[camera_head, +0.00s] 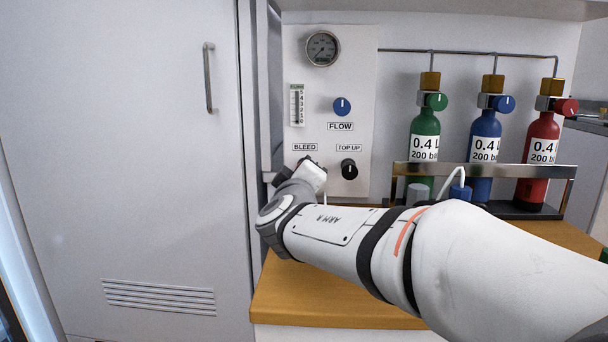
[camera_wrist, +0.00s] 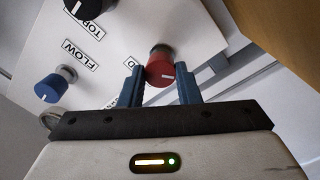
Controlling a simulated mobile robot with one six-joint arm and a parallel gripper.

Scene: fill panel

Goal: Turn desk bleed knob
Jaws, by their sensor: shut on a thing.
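The bleed knob (camera_wrist: 159,66) is red with a white pointer line and stands out from the white panel (camera_wrist: 130,45). In the wrist view it sits between the two blue fingers of my gripper (camera_wrist: 162,74), which is shut on it. The panel also shows in the head view (camera_head: 352,100), with the BLEED label (camera_head: 305,147) at its lower left. There my gripper (camera_head: 308,160) is just below that label, and the wrist and gripper hide the bleed knob.
A blue FLOW knob (camera_head: 342,106) and a black TOP UP knob (camera_head: 349,169) are on the same panel, with a round gauge (camera_head: 323,49) above. Green (camera_head: 424,126), blue (camera_head: 486,128) and red (camera_head: 541,128) bottles stand at right behind a rail. A wooden desk (camera_head: 330,305) lies below my arm.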

